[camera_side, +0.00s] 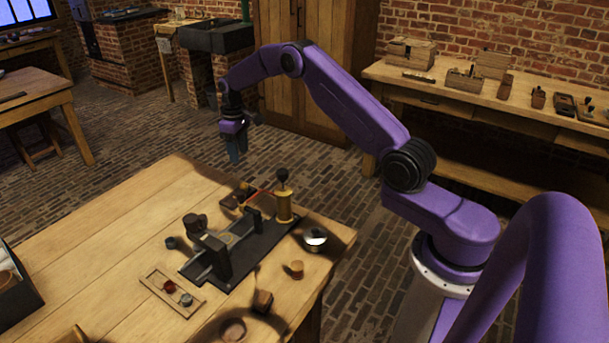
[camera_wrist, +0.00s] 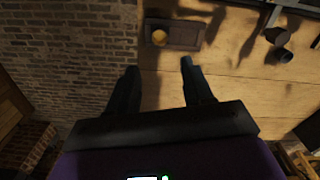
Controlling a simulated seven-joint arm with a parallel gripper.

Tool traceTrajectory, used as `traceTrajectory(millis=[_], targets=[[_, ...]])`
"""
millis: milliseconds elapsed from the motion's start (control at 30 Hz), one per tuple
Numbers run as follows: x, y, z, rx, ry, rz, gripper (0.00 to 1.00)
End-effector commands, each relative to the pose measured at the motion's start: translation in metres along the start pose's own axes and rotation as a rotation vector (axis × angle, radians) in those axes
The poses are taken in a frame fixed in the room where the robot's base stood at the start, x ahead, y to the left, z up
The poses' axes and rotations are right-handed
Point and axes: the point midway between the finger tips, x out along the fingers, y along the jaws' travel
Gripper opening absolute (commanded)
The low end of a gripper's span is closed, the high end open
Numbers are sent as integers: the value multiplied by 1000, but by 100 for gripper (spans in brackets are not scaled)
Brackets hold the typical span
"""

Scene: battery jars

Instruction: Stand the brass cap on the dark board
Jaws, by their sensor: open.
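A small dark board (camera_wrist: 187,34) lies near the table's edge in the wrist view. A round brass-coloured piece, likely the brass cap (camera_wrist: 159,37), is on its left end. In the side view the dark board (camera_side: 243,191) is at the table's far side, with the brass-coloured piece (camera_side: 229,202) small and partly unclear there. My gripper (camera_side: 236,158) is open and empty, raised above the far edge of the table. In the wrist view its fingers (camera_wrist: 160,72) point toward the board, apart from it and from the cap.
A red rod (camera_side: 257,196) is beside the board. The table's left is largely clear.

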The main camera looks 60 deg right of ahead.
Motion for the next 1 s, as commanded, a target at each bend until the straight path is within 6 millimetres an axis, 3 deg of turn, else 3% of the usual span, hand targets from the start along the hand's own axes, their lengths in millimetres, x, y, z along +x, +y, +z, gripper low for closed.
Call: traceTrajectory(millis=[167, 333, 467, 700, 900, 1000], targets=[[-16, -27, -1, -40, 4, 1, 51], [-50, -94, 10, -141, 9, 2, 51], [-75, -146, 35, -222, 11, 2, 51], [-111, -228, 108, -375, 18, 0, 51], [-130, -272, 188, -504, 23, -3, 51], [-136, -284, 232, -568, 24, -5, 51]])
